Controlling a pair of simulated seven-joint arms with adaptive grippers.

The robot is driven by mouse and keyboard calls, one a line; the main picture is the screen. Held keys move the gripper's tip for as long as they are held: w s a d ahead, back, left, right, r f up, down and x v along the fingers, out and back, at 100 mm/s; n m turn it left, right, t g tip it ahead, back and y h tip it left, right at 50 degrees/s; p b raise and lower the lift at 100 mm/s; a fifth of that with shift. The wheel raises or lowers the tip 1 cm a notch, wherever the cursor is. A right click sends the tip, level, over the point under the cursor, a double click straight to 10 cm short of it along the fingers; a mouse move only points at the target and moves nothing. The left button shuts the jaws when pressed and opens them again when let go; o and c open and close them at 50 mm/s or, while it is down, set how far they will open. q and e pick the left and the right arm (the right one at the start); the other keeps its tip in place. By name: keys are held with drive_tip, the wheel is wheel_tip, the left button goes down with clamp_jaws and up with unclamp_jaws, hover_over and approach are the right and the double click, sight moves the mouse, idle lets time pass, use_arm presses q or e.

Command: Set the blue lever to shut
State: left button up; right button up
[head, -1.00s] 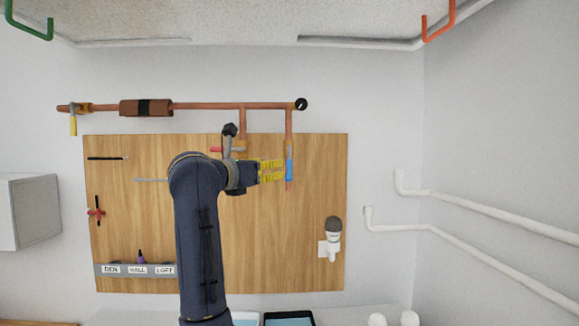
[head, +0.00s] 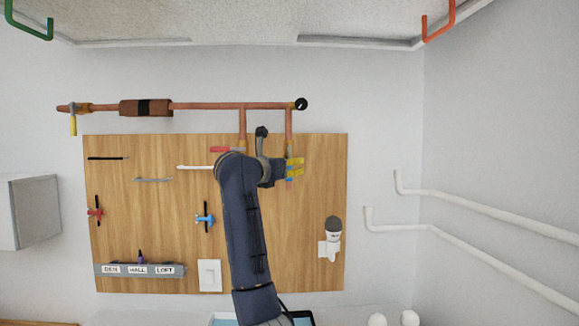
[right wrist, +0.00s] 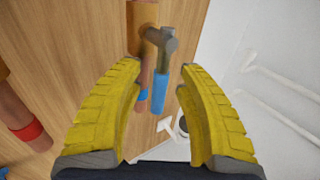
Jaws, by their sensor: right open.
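The blue lever (right wrist: 159,93) hangs from a grey valve hub (right wrist: 166,40) on a vertical copper pipe (right wrist: 144,12) in the right wrist view. Its handle runs along the pipe, pointing down. In the head view my right gripper (head: 295,168) covers most of the lever, and only bits of blue show between the yellow fingers. My right gripper is open in the right wrist view (right wrist: 160,95), with one finger on each side of the lever. The lever looks nearer the right finger; I cannot tell whether they touch. My left gripper is not in view.
A red lever (head: 220,149) sits sideways on the neighbouring pipe branch, close to my arm. A yellow lever (head: 73,125) hangs at the far left. A lamp-like fitting (head: 331,238) is on the wooden board (head: 150,215) at lower right. White pipes (head: 470,205) run along the right wall.

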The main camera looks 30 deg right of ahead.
drive_tip(key=shift+c, duration=0.3)
clamp_jaws()
